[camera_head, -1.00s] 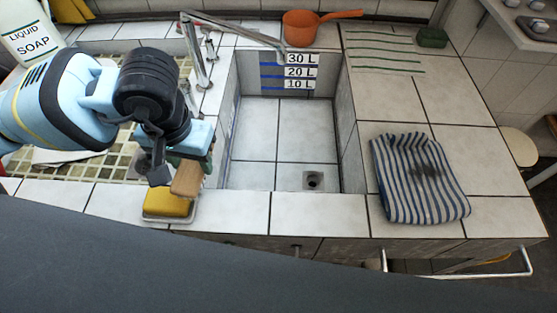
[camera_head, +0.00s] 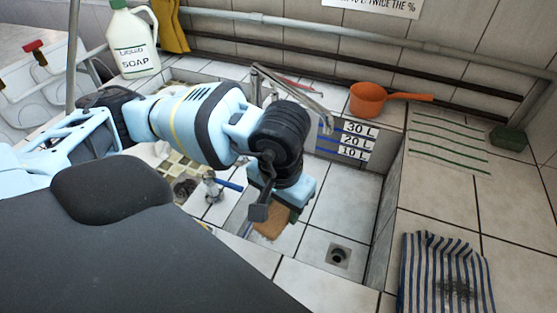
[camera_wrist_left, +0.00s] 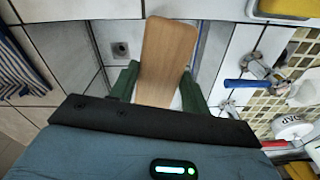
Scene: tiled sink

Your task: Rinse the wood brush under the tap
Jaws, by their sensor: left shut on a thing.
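My left gripper (camera_head: 278,210) is over the left part of the tiled sink (camera_head: 318,212). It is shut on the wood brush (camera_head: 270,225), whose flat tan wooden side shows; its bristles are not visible. In the left wrist view the brush (camera_wrist_left: 166,55) sticks out between the two green fingers (camera_wrist_left: 158,88). The metal tap (camera_head: 296,88) reaches over the sink from the back left, and its spout end is behind and to the right of the gripper. I see no water running. A blue tap handle (camera_head: 228,184) shows left of the gripper, also in the wrist view (camera_wrist_left: 240,83).
An orange pan (camera_head: 368,100) stands on the back ledge. A striped cloth (camera_head: 445,275) lies on the right counter, and a green block (camera_head: 508,137) is at the far right. A soap jug (camera_head: 133,45) stands back left. The sink floor around the drain (camera_head: 338,256) is clear.

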